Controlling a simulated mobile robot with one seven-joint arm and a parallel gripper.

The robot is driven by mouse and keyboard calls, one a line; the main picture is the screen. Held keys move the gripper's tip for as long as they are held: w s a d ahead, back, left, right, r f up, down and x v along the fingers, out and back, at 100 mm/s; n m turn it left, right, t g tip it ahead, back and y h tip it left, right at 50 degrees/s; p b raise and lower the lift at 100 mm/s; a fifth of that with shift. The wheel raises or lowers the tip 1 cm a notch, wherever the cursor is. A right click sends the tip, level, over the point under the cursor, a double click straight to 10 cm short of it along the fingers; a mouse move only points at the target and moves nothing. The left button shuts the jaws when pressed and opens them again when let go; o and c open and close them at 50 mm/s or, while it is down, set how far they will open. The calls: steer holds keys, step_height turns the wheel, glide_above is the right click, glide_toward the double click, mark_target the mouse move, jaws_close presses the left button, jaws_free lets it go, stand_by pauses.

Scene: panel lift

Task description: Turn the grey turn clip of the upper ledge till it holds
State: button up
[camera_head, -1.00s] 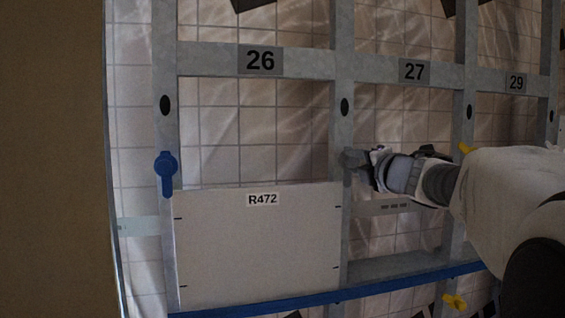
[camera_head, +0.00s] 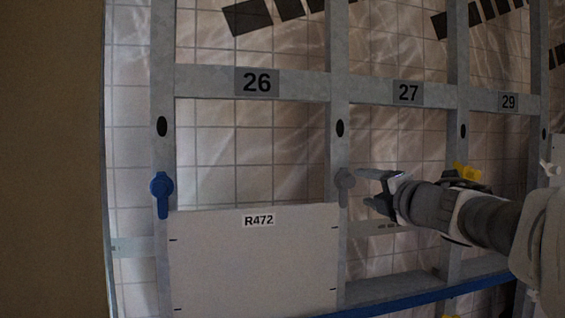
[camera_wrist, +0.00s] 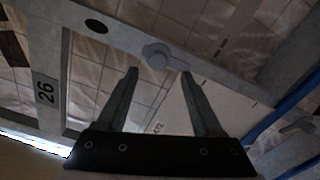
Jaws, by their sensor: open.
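The grey turn clip (camera_head: 346,182) sits on the upright between bays 26 and 27, beside the top right corner of the white panel R472 (camera_head: 255,265). Its handle points down along the upright; whether it overlaps the panel edge I cannot tell. It also shows in the wrist view (camera_wrist: 157,56), just beyond my fingertips. My gripper (camera_head: 366,190) is to the right of the clip, open and empty, with its fingers pointing at it. In the wrist view my gripper (camera_wrist: 160,74) has its fingers apart, with the clip between and beyond the tips.
A blue turn clip (camera_head: 161,190) hangs handle down on the left upright, at the panel's top left corner. A yellow clip (camera_head: 465,172) is partly behind my arm. A blue ledge (camera_head: 400,301) runs along the bottom. Bay 26 above the panel is open.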

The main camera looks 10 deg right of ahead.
steer(key=s+p, duration=0.1)
steer(key=s, duration=1)
steer(key=shift+w+d+r, duration=0.1)
steer(key=shift+r, duration=0.1)
steer(key=s+a+f+m+g+p, duration=0.2)
steer(key=s+a+f+m+g, duration=0.4)
steer(key=f+m, duration=0.4)
steer(key=s+a+f+m+g+p, duration=0.3)
steer(key=s+a+f+m+g, duration=0.3)
steer(key=a+f+m, duration=0.5)
steer(key=s+m, duration=0.1)
steer(key=s, duration=0.1)
steer(key=shift+s+a+h+p, duration=0.15)
steer(key=shift+s+h+p, duration=0.15)
steer(key=shift+s, duration=0.1)
steer(key=shift+c, duration=1.4)
steer(key=shift+d, duration=0.2)
